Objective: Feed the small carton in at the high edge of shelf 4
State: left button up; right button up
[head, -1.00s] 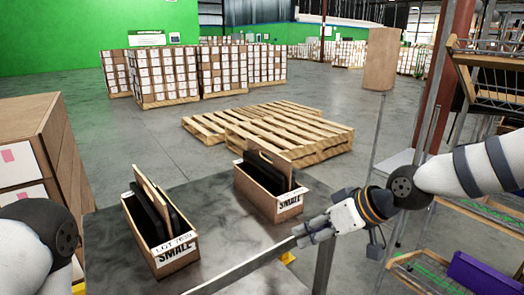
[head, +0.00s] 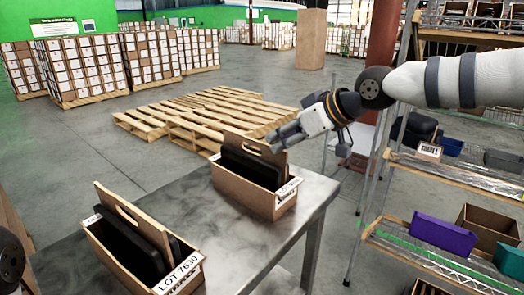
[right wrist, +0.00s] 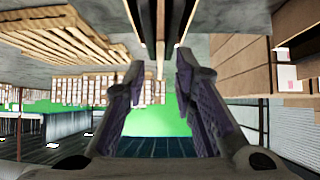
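Two small wooden cartons with black contents and an upright handle panel stand on the metal table (head: 232,240). The near-left carton (head: 122,262) has a label reading LOT 7630. The right carton (head: 243,196) has a white label, partly unreadable. My right gripper (head: 284,138) is close above and behind the right carton's label end. In the right wrist view its fingers (right wrist: 158,88) are apart with nothing between their tips; dark and brown slats, apparently the carton's, show beyond. The shelf rack (head: 445,172) stands at right; I cannot tell which level is shelf 4. My left gripper is out of view.
A small labelled carton (head: 429,152) sits on a rack level. Lower down are a purple bin (head: 443,234) and a brown box (head: 487,226). Wooden pallets (head: 205,115) lie behind the table. Open floor separates table and rack.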

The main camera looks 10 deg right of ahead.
aim_at(253, 168)
jog(key=f, duration=0.1)
jog(key=w+a+f, duration=0.1)
jog(key=w+f, duration=0.1)
jog(key=shift+a+f+b, duration=0.1)
jog(key=shift+a+b, duration=0.15)
jog(key=shift+b, duration=0.15)
jog(key=shift+w+a+f, duration=0.15)
jog(key=shift+w+a, duration=0.25)
jog(key=shift+w, duration=0.15)
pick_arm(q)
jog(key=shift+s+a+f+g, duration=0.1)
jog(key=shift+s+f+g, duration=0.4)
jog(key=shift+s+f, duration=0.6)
pick_arm(e)
jog(key=shift+c, duration=0.2)
grip_shut()
